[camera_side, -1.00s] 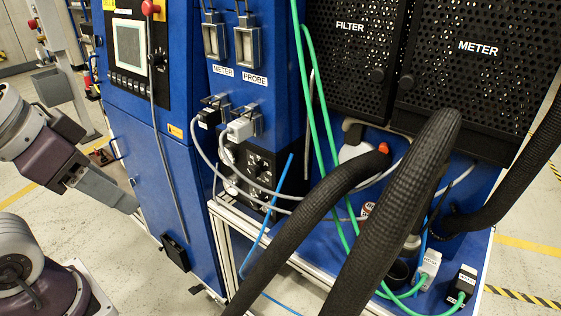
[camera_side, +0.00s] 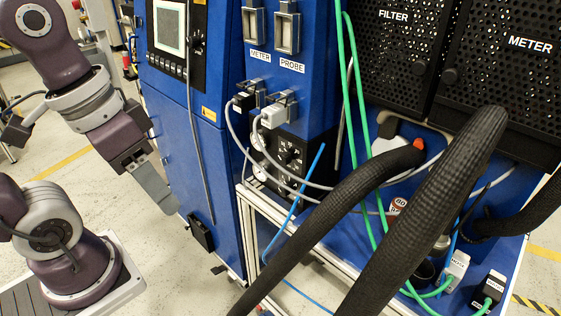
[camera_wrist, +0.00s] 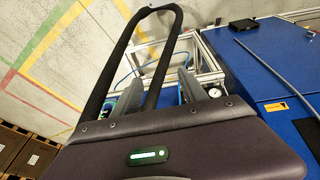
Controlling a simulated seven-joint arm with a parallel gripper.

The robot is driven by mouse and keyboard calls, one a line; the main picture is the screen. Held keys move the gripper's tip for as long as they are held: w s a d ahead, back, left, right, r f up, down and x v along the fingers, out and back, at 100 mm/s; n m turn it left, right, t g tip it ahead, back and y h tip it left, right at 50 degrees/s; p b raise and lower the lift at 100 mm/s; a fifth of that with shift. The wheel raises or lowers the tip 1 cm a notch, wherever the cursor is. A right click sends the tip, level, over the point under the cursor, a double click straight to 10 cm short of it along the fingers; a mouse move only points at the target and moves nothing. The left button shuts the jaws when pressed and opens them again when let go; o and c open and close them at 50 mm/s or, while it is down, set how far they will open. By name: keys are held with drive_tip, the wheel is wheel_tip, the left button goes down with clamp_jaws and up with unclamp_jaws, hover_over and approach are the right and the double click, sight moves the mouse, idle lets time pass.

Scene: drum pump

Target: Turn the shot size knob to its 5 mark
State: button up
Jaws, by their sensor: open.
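A black panel (camera_side: 285,165) with several dark knobs and white markings sits low on the blue machine in the side view. Grey cables and a blue hose cross it. I cannot tell which knob is the shot size knob, nor read its marks. My gripper (camera_side: 163,200) hangs left of the panel, in front of the blue cabinet, well apart from the panel and pointing down. No knob can be made out there.
Two thick black hoses (camera_side: 420,215) arch in front of the machine, right of the panel. A pale metal frame (camera_side: 250,215) stands below it. The blue cabinet (camera_side: 195,130) is beside my gripper. A white gauge (camera_wrist: 229,159) shows in the wrist view. Open floor lies left.

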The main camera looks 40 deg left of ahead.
sight(282, 160)
drive_tip(key=d+f+g+h, duration=0.3)
drive_tip(key=d+g+h, duration=0.4)
drive_tip(key=d+g, duration=0.1)
drive_tip(key=w+r+n+t+h, duration=0.2)
drive_tip(key=w+n+t+h, duration=0.55)
drive_tip(key=w+h, duration=0.8)
drive_tip(key=w+a+f+n+t+y, duration=0.65)
drive_tip(key=w+a+n+t, duration=0.2)
drive_tip(key=n+t, duration=0.8)
drive_tip(key=w+a+f+n+t+y, duration=0.2)
drive_tip(key=a+f+n+t+y, duration=0.35)
drive_tip(key=f+n+y, duration=0.9)
drive_tip(key=w+r, duration=0.1)
drive_tip(key=w, duration=0.1)
drive_tip(key=w+a+r+m+g+y, duration=0.1)
drive_tip(key=w+r, duration=0.1)
drive_tip(key=w+r+m+y, duration=0.1)
drive_tip(key=w, duration=0.1)
drive_tip(key=shift+a+r+g, duration=0.15)
drive_tip(key=shift+r+g, duration=0.15)
drive_tip(key=shift+g, duration=0.05)
drive_tip(key=shift+w+r, duration=0.1)
clamp_jaws()
